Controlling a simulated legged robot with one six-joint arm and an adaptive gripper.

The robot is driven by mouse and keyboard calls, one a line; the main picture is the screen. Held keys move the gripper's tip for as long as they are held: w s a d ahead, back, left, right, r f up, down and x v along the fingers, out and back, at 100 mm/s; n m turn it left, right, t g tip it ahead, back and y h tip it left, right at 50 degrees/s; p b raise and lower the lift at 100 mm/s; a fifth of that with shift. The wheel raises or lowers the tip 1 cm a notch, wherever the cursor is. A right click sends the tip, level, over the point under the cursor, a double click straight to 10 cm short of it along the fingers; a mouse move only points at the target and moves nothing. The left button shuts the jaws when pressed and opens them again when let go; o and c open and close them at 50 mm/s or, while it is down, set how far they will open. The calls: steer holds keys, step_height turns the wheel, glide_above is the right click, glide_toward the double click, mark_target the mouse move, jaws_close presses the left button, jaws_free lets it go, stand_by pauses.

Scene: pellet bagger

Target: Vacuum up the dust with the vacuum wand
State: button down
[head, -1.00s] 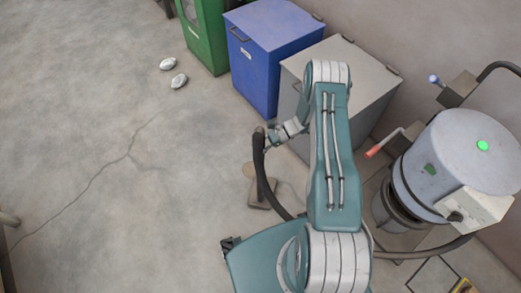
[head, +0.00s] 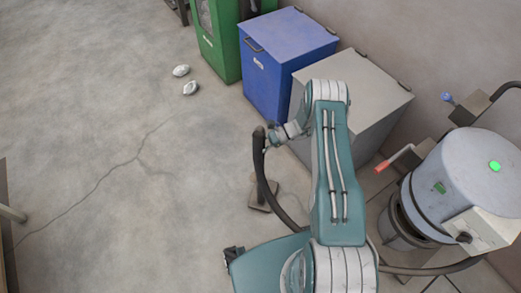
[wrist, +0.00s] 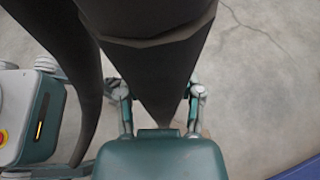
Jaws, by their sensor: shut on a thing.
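My gripper (head: 274,137) is shut on the dark vacuum wand (head: 259,158), which stands roughly upright left of my forearm. Its flat brown floor nozzle (head: 262,196) is at the concrete floor. In the wrist view the wand (wrist: 155,70) fills the space between the fingers of my gripper (wrist: 160,103) and hides the nozzle. A dark hose (head: 285,212) curves away behind my arm. The grey vacuum canister (head: 438,190), with a lit green lamp on top, stands at the right. I cannot make out dust clearly; my arm and the wand cover part of the floor.
Two crumpled whitish pieces (head: 190,88) lie on the floor at upper left. Green (head: 220,45), blue (head: 270,80) and grey (head: 365,88) bins stand along the wall. A red-tipped lever (head: 390,160) juts out near the canister. The left floor is open and cracked.

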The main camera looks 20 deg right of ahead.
steer(key=w+a, duration=0.4)
steer(key=w, duration=0.8)
steer(key=shift+w, duration=0.25)
stand_by(1.0)
stand_by(0.4)
steer(key=s+a+r, duration=0.1)
steer(key=s+a, duration=0.3)
steer(key=s, duration=0.3)
steer(key=s+a+r, duration=0.1)
steer(key=s+a, duration=0.4)
steer(key=s, duration=0.3)
steer(key=shift+s+a, duration=0.15)
steer(key=shift+a, duration=0.15)
stand_by(0.3)
steer(key=shift+r, duration=0.1)
